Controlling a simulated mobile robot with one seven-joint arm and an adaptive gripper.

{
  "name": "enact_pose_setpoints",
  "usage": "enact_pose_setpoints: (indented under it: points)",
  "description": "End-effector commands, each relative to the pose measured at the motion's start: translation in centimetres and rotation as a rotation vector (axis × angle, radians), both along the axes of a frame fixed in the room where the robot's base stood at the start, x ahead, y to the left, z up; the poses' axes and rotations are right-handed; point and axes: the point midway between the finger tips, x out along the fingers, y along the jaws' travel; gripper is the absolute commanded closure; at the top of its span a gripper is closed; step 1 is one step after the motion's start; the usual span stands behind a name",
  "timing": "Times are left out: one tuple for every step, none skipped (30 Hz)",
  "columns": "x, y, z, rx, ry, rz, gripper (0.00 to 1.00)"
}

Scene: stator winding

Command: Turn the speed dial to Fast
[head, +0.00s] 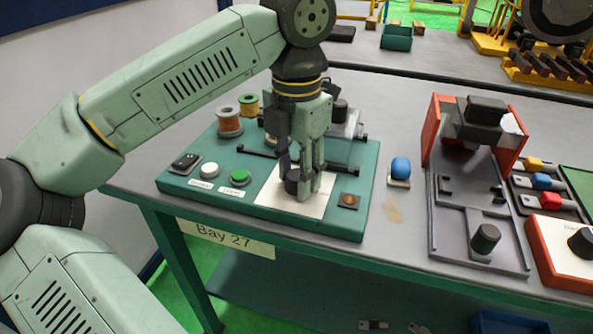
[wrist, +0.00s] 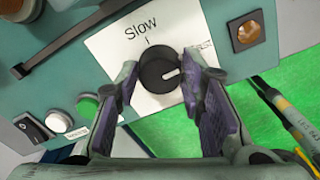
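The speed dial (wrist: 158,71) is a round black knob on a white card (wrist: 105,45). In the wrist view its white pointer mark points right and slightly up, away from the printed word Slow (wrist: 142,28) above it. A second label (wrist: 203,47) at the upper right is partly hidden by a finger; its visible end looks like "ST". My gripper (wrist: 160,68) has one finger on each side of the dial, very close to it. I cannot tell whether the fingers press on it. In the head view my gripper (head: 303,188) points down at the card and partly hides the dial (head: 291,186).
The green panel (head: 340,222) also holds a white button (head: 210,170), a green button (head: 239,176), a black rocker switch (head: 185,162) and an amber lamp (head: 348,200). A blue knob (head: 400,168) and a grey fixture (head: 455,230) stand to the right.

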Motion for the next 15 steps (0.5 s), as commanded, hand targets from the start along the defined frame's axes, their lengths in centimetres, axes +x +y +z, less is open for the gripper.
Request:
enact_pose_setpoints:
  points:
    - [-0.01,0.00,0.00,0.001,0.001,0.000,0.59]
    - [-0.01,0.00,-0.01,0.001,0.001,0.000,0.57]
    - [-0.02,0.01,-0.02,0.001,0.001,0.000,0.54]
    - [-0.03,0.01,-0.02,0.001,0.001,0.000,0.52]
    - [-0.03,0.01,-0.03,0.001,0.001,0.000,0.50]
    - [-0.04,0.02,-0.04,0.001,0.001,0.001,0.48]
    - [-0.04,0.02,-0.04,0.001,0.001,0.001,0.47]
    - [-0.04,0.03,-0.04,0.001,0.001,0.001,0.47]
    - [-0.04,0.03,-0.05,0.002,0.002,0.001,0.47]
    - [-0.04,0.03,-0.05,0.002,0.002,0.001,0.47]
    - [-0.04,0.03,-0.06,0.002,0.002,0.001,0.47]
    - [-0.06,0.03,-0.06,0.002,0.002,0.001,0.47]
    - [-0.05,0.03,-0.06,0.002,0.002,0.001,0.47]
    - [-0.05,0.03,-0.05,0.002,0.002,0.001,0.47]
    - [-0.05,0.04,0.02,0.002,0.002,0.001,0.47]
